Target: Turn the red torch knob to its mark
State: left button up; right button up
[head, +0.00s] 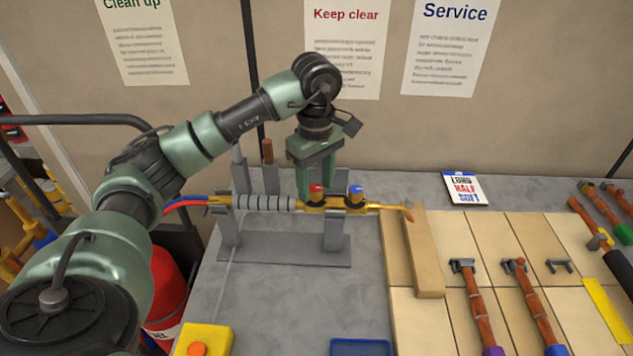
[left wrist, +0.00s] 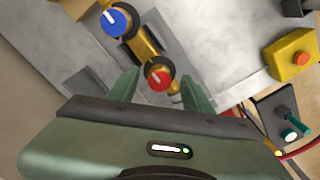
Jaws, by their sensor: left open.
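The brass torch (head: 385,206) lies level in a grey metal stand (head: 285,250) on the grey bench. Its red knob (head: 316,190) and blue knob (head: 356,190) sit on top, side by side. My left gripper (head: 304,187) points down at the torch beside the red knob. In the left wrist view, the open fingers of my left gripper (left wrist: 162,88) stand on either side of the red knob (left wrist: 159,79), with gaps visible. A white line shows on the red knob, and another on the blue knob (left wrist: 116,20). My right gripper is not in view.
A card (head: 465,188) reading "LOUD HALF SOFT" lies behind tan boards (head: 445,235). A yellow box (head: 216,335) with an orange button and a blue tray (head: 360,347) are at the front. Hoses run left from the torch.

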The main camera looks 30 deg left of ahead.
pick_arm(q)
jog(key=shift+f, duration=0.45)
grip_shut()
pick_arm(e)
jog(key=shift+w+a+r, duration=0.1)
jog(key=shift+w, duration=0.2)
pick_arm(q)
jog(key=n+b, duration=0.1)
jog(key=n, duration=0.1)
jog(key=shift+f+n+b, duration=0.1)
jog(key=shift+n+b, duration=0.2)
jog(key=shift+n, duration=0.1)
jog(key=n+b, duration=0.2)
jog(key=n, duration=0.3)
jog(key=n+b, duration=0.1)
jog(key=n, duration=0.3)
jog(key=shift+n, duration=3)
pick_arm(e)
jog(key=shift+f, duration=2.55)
